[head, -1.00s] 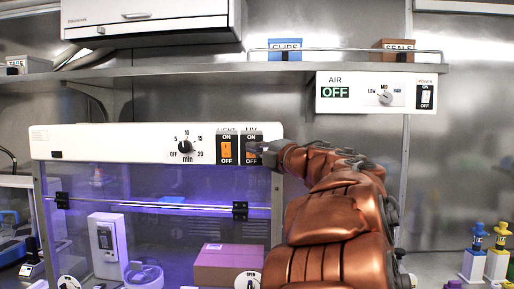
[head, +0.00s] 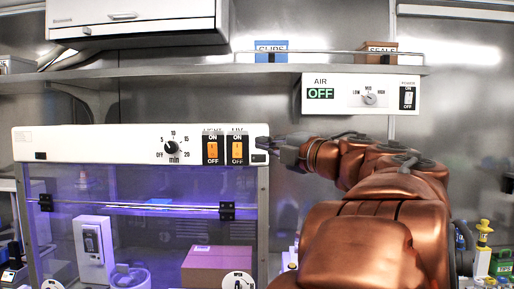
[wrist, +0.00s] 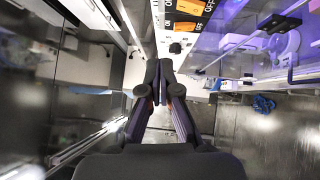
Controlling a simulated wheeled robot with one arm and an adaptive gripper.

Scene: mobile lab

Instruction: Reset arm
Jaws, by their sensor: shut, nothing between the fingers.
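My gripper (head: 266,146) is at the right end of the white cabinet panel (head: 90,145), just right of the UV switch (head: 237,148). It is shut and empty. In the head view I cannot tell whether its tips touch the panel. My copper arm (head: 385,200) reaches in from the lower right. In the wrist view the closed fingers (wrist: 158,85) point toward the panel edge, with the orange switches (wrist: 190,8) above them.
The glass-fronted cabinet glows violet and holds a cardboard box (head: 217,265) and a white device (head: 94,250). A shelf (head: 150,72) runs above, with an air control box (head: 361,95) under it. Bottles (head: 483,240) stand at the right. The steel wall between is bare.

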